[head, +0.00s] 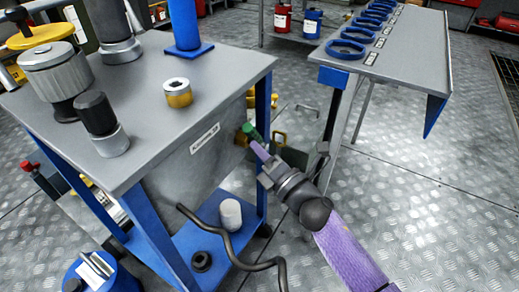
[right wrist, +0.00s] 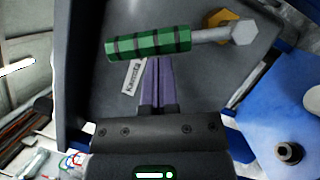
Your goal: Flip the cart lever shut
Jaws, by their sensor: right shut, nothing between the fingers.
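The cart (head: 150,75) has a grey top and blue legs. On its grey side panel sits the lever, with a green, black-ringed handle (right wrist: 148,44), a grey shaft and hex end, and a yellow mount (right wrist: 219,17). In the head view the green handle (head: 251,131) shows small at the cart's right side. My right gripper (head: 256,147) has its purple fingers shut and empty, with the tips close to the handle. In the right wrist view the fingertips (right wrist: 158,62) are just below the handle; contact cannot be told. My left gripper is not in view.
A dark hose (head: 230,250) hangs from the cart near its blue lower shelf, which holds a white cylinder (head: 230,214). A table with blue rings (head: 345,49) stands at right. A blue drum (head: 105,275) is at lower left. The metal floor at right is clear.

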